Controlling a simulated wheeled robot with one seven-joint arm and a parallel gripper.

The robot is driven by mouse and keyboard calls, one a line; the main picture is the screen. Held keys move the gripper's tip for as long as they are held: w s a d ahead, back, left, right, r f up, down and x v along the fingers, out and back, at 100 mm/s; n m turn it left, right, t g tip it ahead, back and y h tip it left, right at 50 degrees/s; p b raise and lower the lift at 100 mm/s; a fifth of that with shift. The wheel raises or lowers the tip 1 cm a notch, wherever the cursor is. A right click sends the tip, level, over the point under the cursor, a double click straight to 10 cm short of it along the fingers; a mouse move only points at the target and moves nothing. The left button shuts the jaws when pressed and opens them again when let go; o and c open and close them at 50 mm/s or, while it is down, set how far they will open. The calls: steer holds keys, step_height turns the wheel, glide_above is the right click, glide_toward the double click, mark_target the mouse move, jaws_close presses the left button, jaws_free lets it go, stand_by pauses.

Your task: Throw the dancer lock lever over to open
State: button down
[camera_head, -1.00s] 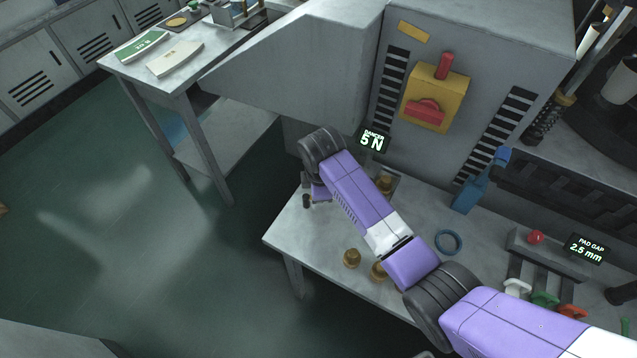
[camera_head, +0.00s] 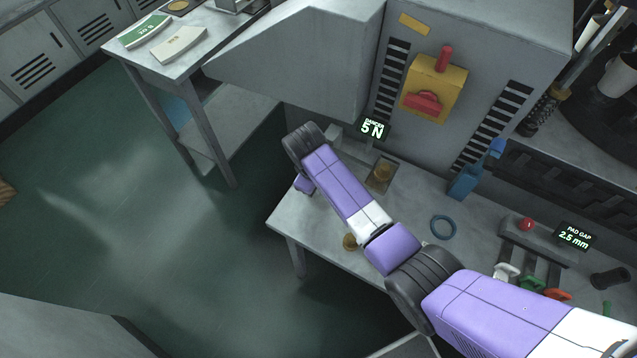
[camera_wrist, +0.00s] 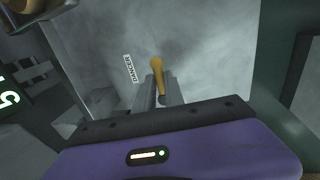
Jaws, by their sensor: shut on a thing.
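In the wrist view, the dancer lock lever (camera_wrist: 156,65) is a yellow-orange handle with a rounded end. It rises between the grey fingers of my gripper (camera_wrist: 159,88), which is shut on it. A white DANCER label (camera_wrist: 130,68) is on the pale surface just left of the lever. In the head view, the lever and my fingertips are hidden behind my arm at the left end of the bench (camera_head: 284,220). The dancer display (camera_head: 373,127) reads 5 N; part of a lit display (camera_wrist: 12,101) also shows at the left of the wrist view.
A blue ring (camera_head: 443,227), a blue tool (camera_head: 465,182) and a red knob (camera_head: 527,224) are further right. Open floor lies left of the bench.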

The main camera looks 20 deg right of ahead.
stand_by(0.4)
steer(key=c, duration=1.4)
jaws_free()
steer(key=shift+c, duration=0.2)
steer(key=shift+r, duration=0.15)
step_height(320, 180, up, 7)
steer(key=a, duration=0.1)
steer(key=shift+s+a+r, duration=0.15)
steer(key=shift+s+r, duration=0.05)
steer(key=shift+s, duration=0.25)
